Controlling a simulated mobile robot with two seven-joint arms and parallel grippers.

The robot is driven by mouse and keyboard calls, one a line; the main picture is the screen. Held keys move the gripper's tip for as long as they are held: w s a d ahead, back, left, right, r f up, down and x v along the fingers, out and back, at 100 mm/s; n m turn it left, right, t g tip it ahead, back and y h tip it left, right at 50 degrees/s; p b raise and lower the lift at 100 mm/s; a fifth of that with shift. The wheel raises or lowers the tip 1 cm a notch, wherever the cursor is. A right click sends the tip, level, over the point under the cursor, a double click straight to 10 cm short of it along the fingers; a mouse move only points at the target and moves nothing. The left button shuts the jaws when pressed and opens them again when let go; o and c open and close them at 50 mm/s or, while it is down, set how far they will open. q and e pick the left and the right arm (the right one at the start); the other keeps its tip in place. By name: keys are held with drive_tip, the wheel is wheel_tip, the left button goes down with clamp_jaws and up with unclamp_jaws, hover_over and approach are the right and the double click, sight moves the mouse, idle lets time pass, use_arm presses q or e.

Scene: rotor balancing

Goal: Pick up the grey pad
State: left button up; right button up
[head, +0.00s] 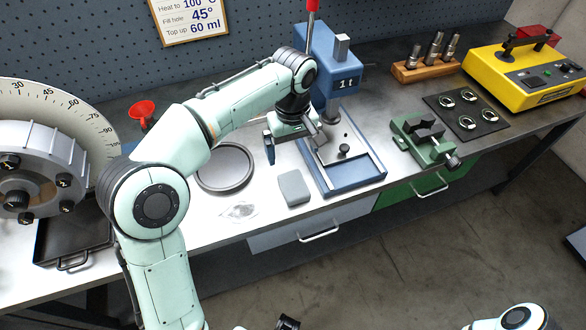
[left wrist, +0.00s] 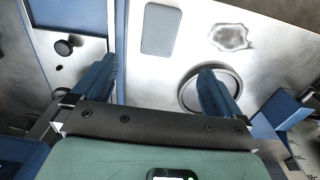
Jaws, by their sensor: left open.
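The grey pad (head: 293,188) is a flat rounded rectangle lying on the bench, between the blue press and a clear crumpled patch. It also shows in the left wrist view (left wrist: 162,28), at the top centre. My left gripper (head: 294,148) is open and empty, above the bench and behind the pad in the head view. In the left wrist view its two blue fingers (left wrist: 157,85) are spread wide, and the pad lies beyond them, untouched.
A blue press (head: 357,184) stands right of the pad. A round grey dish (head: 225,186) and the clear patch (head: 239,211) lie to its left. A green vise (head: 424,139) stands farther right. The bench's front edge is close below the pad.

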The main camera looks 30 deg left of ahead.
use_arm(q)
drive_tip(key=b, duration=0.2)
hover_over(294, 184)
drive_tip(key=f, duration=0.7)
drive_tip(key=shift+a+f, duration=0.1)
drive_tip(key=shift+a, duration=0.2)
drive_tip(key=shift+w+f, duration=0.15)
drive_tip(key=shift+f, duration=0.4)
drive_tip(key=f, duration=0.5)
drive_tip(key=shift+d, duration=0.25)
drive_tip(key=c, duration=1.1)
